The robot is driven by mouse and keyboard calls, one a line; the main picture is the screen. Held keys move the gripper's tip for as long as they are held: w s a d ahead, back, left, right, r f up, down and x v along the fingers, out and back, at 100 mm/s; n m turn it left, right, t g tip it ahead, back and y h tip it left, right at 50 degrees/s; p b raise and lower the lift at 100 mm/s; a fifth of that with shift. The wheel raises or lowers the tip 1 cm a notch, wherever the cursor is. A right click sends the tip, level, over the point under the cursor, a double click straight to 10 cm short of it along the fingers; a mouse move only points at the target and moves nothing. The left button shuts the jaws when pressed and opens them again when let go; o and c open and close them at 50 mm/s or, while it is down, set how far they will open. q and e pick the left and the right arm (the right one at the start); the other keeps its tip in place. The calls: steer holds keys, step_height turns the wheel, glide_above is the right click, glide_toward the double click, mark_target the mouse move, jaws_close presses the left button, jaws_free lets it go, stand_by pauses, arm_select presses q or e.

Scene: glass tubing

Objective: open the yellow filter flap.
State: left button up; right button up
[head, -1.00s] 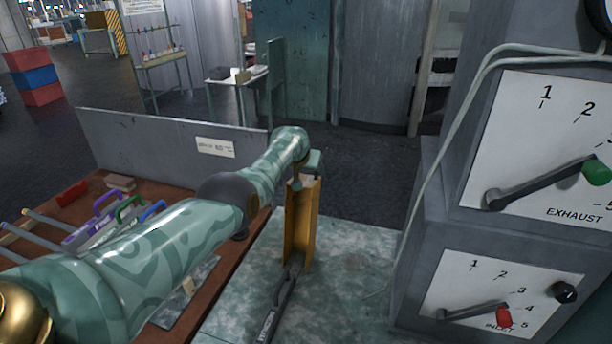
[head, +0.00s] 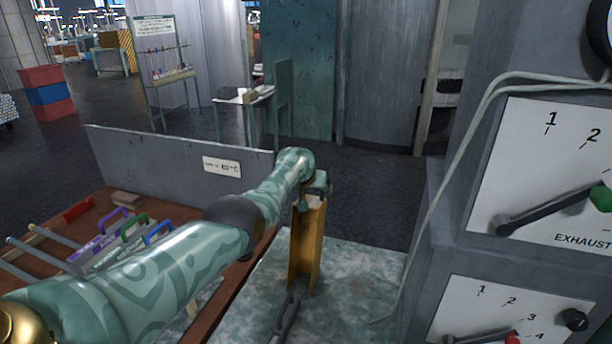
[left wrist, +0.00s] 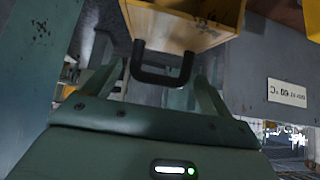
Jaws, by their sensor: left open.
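The yellow filter flap (head: 306,245) stands upright on the bench in the head view, a narrow yellow piece below my left gripper (head: 317,184). In the left wrist view, a yellow box-like part (left wrist: 185,22) with a dark U-shaped handle (left wrist: 162,76) shows at the top. My left gripper (left wrist: 160,70) is open, its two fingers on either side of that handle and seemingly apart from it. Whether the handle lies at fingertip depth I cannot tell. My right gripper is not in view.
A grey cabinet with dials (head: 555,180) stands close on the right, a pale hose (head: 445,165) running down it. A low grey panel (head: 160,165) and a brown bench with colored-handled tools (head: 115,240) lie left.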

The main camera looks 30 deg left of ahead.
arm_select(q)
steer(key=p+v, duration=0.6)
steer(key=p, duration=0.2)
steer(key=shift+w+r+p, duration=0.2)
steer(key=shift+p, duration=0.1)
steer(key=p+v, duration=0.2)
steer(key=v, duration=0.8)
steer(key=shift+s, duration=0.25)
steer(key=shift+f, duration=0.1)
